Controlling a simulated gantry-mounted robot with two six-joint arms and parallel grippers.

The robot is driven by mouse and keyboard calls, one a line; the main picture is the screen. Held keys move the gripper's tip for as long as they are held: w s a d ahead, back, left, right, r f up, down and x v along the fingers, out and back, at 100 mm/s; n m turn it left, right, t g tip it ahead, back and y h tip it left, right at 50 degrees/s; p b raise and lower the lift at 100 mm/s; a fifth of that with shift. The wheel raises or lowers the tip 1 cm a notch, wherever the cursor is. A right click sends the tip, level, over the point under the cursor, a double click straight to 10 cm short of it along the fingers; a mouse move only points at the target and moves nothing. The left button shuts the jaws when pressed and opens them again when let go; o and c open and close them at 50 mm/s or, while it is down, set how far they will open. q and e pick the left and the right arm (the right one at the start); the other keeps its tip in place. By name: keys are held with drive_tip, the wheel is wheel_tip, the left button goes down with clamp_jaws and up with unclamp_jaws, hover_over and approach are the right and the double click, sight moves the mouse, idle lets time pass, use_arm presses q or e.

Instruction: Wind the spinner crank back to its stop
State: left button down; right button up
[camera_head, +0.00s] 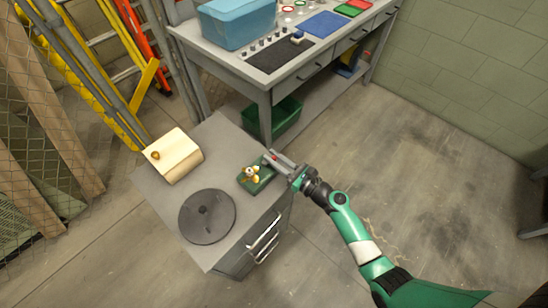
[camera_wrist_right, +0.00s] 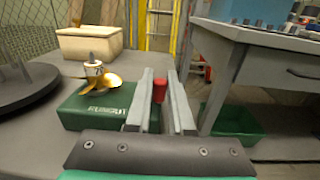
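The spinner is a green box (camera_head: 254,182) on the grey cabinet top, with a brass propeller (camera_head: 250,173) on it. The right wrist view shows the same green box (camera_wrist_right: 96,108) and propeller (camera_wrist_right: 97,79). The crank's red knob (camera_wrist_right: 159,90) stands upright at the box's right side. My right gripper (camera_head: 275,161) reaches in from the right and has its fingers on either side of the red knob. In the right wrist view the fingers are parted, with little room around the knob; firm contact is not clear. The crank arm below the knob is hidden. My left gripper is not in view.
A round dark disc (camera_head: 207,216) lies at the cabinet's front, and a cream box (camera_head: 175,155) stands at its back left. A workbench (camera_head: 236,68) with a blue bin (camera_head: 236,22) stands behind. A green crate (camera_head: 284,117) sits under it. The floor at right is clear.

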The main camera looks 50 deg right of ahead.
clamp_jaws()
drive_tip(key=shift+a+m+h, duration=0.15)
drive_tip(key=shift+m+h, duration=0.15)
drive_tip(key=shift+h, duration=0.2)
drive_tip(key=shift+s+a+m+g+h+b, duration=0.2)
drive_tip(key=shift+m+h, duration=0.65)
drive_tip(key=shift+h, duration=0.45)
drive_tip(key=shift+s+a+m+g+h+b, duration=0.1)
drive_tip(key=shift+a+m+g+h+b, duration=0.1)
drive_tip(key=shift+m+h, duration=0.9)
drive_tip(key=h, duration=0.1)
drive_tip(key=m+g+h, duration=0.1)
drive_tip(key=h, duration=0.1)
drive_tip(key=shift+a+f+m+b, duration=0.1)
drive_tip(key=shift+a+m+b, duration=0.2)
drive_tip(key=shift+b, duration=0.1)
drive_tip(key=shift+s+a+m+g+h+b, duration=0.15)
drive_tip(key=shift+m+g+h+b, duration=0.3)
drive_tip(key=shift+m+g+h, duration=0.5)
drive_tip(key=shift+a+m+g+h+b, duration=0.1)
drive_tip(key=shift+m+g+h+b, duration=0.45)
drive_tip(key=shift+h, duration=0.7)
drive_tip(key=shift+m+h, duration=0.25)
drive_tip(key=shift+h, duration=0.05)
drive_tip(key=o, duration=0.6)
unclamp_jaws()
